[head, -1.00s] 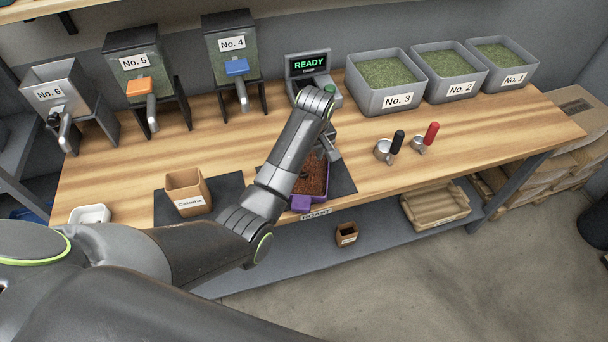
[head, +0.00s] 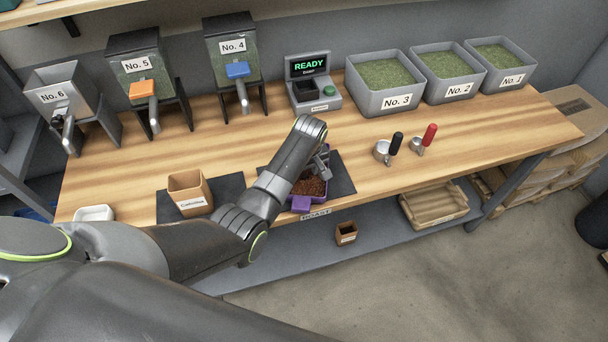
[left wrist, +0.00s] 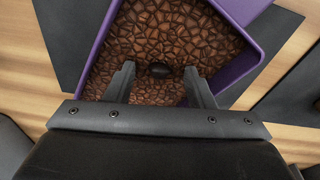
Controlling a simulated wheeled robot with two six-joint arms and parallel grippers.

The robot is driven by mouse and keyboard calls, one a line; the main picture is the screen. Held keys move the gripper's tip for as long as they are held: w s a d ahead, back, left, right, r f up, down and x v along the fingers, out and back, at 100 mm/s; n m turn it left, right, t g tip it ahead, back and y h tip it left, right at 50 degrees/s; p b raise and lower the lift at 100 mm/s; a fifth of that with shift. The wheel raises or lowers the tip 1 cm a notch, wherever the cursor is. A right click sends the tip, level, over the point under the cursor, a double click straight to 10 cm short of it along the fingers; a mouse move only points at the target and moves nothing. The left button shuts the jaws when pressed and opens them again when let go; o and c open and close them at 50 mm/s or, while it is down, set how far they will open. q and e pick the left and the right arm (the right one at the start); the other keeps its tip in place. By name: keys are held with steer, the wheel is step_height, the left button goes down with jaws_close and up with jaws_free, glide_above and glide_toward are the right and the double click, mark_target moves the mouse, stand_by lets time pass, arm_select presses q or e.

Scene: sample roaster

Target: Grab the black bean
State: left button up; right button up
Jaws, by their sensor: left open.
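The black bean (left wrist: 160,70) lies among brown roasted beans (left wrist: 190,35) in a purple tray (left wrist: 244,82), seen in the left wrist view. My left gripper (left wrist: 158,82) is open over the tray, with the bean between and slightly beyond its two fingertips. I cannot tell whether the fingers touch the beans. In the head view the purple tray (head: 301,204) stands on a dark mat near the front edge, partly hidden by my left arm. The bean cannot be made out there. My right gripper is not in view.
A brown box (head: 187,192) stands left of the tray. A roaster (head: 314,84) showing READY stands behind. Two scoops, one with a black handle (head: 396,143) and one with a red handle (head: 431,134), lie to the right. Grey bins (head: 384,98) line the back.

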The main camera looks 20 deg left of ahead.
arm_select(q)
steer(key=shift+c, duration=0.4)
steer(key=c, duration=1)
steer(key=shift+r, duration=0.15)
